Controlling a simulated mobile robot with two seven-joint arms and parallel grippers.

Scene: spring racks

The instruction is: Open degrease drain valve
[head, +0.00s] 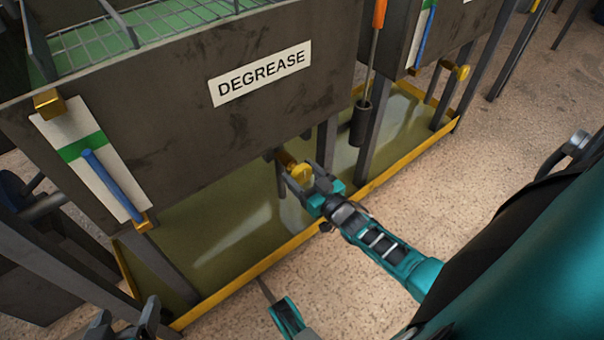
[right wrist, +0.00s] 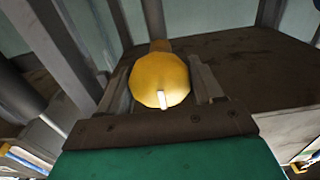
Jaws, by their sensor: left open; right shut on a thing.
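The degrease tank (head: 150,120) is a dark, stained tank with a white label (head: 260,75) reading DEGREASE. Its drain valve (head: 301,173) has a yellow handle and sits low under the tank's front side. My right gripper (head: 298,180) is shut on the handle. In the right wrist view the round yellow handle (right wrist: 160,80) with a small white mark sits between the two fingers (right wrist: 165,92). The fingers partly hide the valve in the head view. My left gripper (head: 132,322) is at the bottom left edge, open and empty, away from the valve.
A yellow-edged drip tray (head: 215,215) with greenish liquid lies under the tank. A level gauge with a blue tube (head: 112,185) is on its left. A dark cylinder on an orange-handled rod (head: 361,125) hangs right. Another valve (head: 462,72) is farther right. Speckled floor is clear in front.

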